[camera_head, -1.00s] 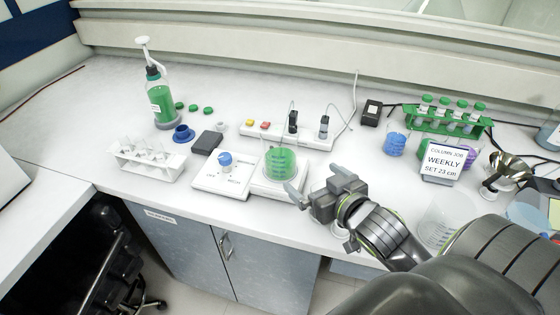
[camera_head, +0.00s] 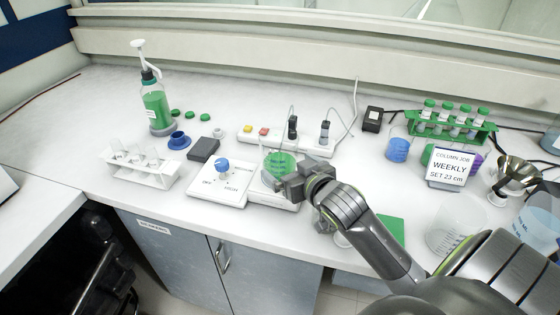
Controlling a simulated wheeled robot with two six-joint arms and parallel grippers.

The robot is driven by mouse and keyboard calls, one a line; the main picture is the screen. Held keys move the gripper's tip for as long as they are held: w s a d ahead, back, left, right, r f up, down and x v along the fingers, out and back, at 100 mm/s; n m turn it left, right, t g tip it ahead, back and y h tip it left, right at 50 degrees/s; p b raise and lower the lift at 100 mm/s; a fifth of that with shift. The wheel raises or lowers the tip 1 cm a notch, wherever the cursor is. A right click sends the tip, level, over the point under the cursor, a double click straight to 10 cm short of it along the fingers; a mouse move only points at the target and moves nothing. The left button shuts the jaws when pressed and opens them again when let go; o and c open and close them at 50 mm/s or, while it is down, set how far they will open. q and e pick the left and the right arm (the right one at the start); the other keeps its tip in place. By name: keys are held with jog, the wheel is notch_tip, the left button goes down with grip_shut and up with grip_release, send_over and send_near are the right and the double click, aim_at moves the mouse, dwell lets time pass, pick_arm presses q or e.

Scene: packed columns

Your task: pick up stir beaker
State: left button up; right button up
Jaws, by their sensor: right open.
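The stir beaker (camera_head: 278,163) is a clear glass beaker with green liquid. It stands upright on the white stirrer plate (camera_head: 287,205), right of the dial panel. My right gripper (camera_head: 281,180) reaches in from the right, open, with its fingers at the beaker's lower right side. The gripper hides part of the beaker, and I cannot tell whether the fingers touch the glass. My left gripper is not in view.
The stirrer's dial (camera_head: 222,165) is just left of the beaker. A power strip (camera_head: 280,137) with plugs lies behind it. A white tube rack (camera_head: 146,171) stands left. A blue-liquid beaker (camera_head: 397,150) and a sign (camera_head: 450,168) are at right.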

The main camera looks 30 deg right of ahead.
jog(key=shift+x, duration=1.95)
jog(key=shift+a+f, duration=0.1)
jog(key=shift+f, duration=0.1)
jog(key=shift+s, duration=0.1)
jog(key=c, duration=1.3)
